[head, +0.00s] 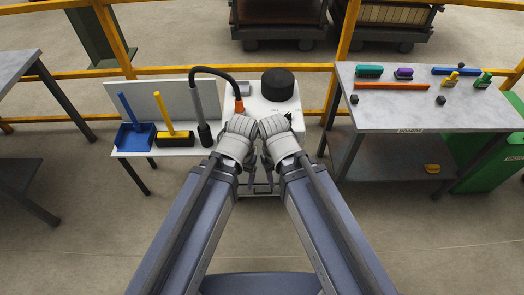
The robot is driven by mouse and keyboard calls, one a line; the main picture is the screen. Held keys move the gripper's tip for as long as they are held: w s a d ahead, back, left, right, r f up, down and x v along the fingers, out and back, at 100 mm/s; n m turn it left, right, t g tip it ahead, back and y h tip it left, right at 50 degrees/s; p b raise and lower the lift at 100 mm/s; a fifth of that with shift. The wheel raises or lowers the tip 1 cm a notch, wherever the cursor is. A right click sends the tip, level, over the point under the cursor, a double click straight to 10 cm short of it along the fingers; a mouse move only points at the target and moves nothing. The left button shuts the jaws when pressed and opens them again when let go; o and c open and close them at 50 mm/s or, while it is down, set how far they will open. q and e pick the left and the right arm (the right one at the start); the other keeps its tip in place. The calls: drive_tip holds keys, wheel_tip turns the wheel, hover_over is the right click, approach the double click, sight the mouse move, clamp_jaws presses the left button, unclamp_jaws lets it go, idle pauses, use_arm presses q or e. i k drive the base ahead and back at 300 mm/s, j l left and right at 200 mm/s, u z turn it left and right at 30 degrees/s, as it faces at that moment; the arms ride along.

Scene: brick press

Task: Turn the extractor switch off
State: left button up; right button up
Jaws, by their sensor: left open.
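The extractor is a white box (262,104) with a round black cap (278,84) on top and a black hose (213,70) joined by an orange fitting (239,105). Its switch cannot be made out; my wrists cover the near part of the box. My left gripper (251,181) hangs in front of the box with its dark fingers pointing down, open, with nothing seen in it. My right gripper (269,181) hangs close beside it, its fingers small and partly hidden, so its opening cannot be told.
A light bench (140,143) on the left holds a blue dustpan (134,137), a yellow-handled brush (175,137) and a hose nozzle (204,133). A grey table (385,112) on the right carries tools and bottles. A yellow rail (160,71) runs behind. The near floor is clear.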

sight(288, 116)
drive_tip(key=i+l+z, duration=0.25)
drive_tip(key=i, duration=0.25)
drive_tip(key=i+l+z, duration=0.3)
drive_tip(key=i, duration=0.2)
drive_tip(key=j, duration=0.1)
